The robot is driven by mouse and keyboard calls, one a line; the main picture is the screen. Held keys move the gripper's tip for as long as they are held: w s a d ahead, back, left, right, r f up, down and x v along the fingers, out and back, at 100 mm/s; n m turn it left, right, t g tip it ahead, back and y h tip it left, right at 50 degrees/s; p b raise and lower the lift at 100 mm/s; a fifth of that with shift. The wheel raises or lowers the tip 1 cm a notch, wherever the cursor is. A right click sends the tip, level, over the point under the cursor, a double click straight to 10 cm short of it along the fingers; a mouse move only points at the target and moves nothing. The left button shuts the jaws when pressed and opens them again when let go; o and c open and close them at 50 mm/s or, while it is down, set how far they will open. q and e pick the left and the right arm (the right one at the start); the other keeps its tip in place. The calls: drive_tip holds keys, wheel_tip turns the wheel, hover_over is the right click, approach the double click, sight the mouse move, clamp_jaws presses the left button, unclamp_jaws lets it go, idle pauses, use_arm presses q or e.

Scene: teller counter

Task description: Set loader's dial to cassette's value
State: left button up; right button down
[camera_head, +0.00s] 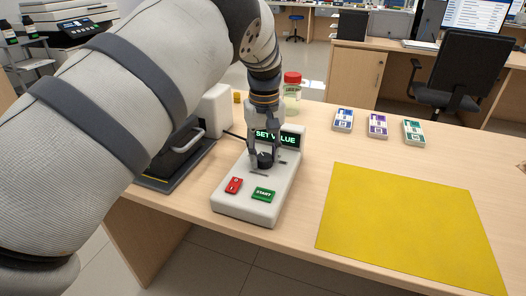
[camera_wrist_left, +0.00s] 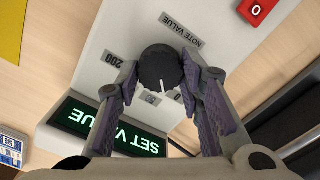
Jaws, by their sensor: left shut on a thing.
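The loader (camera_head: 240,208) is a pale box on the counter with a lit "SET VALUE" display (camera_head: 290,140). Its black dial (camera_wrist_left: 158,68) shows in the left wrist view, with a white pointer mark aimed down and slightly right in that picture. A "200" label (camera_wrist_left: 116,60) lies left of the dial; other value labels are partly hidden by a finger. My left gripper (camera_head: 264,153) is shut on the dial from above, its fingers on either side. Three cassettes, blue (camera_head: 343,120), purple (camera_head: 377,125) and green (camera_head: 413,132), lie at the right; their values are too small to read.
The loader has a red button (camera_head: 233,185) and a green START button (camera_head: 264,195). A yellow mat (camera_head: 410,225) lies right of it. A red-lidded jar (camera_head: 292,92) stands behind. A dark machine (camera_head: 180,150) stands left, partly behind my arm.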

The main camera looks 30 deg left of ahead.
sight(264, 157)
use_arm(q)
drive_tip(key=shift+m, duration=2.3)
drive_tip(key=o, duration=1.2)
drive_tip(key=shift+c, duration=0.2)
wheel_tip(264, 157, up, 12)
drive_tip(key=shift+f, duration=0.1)
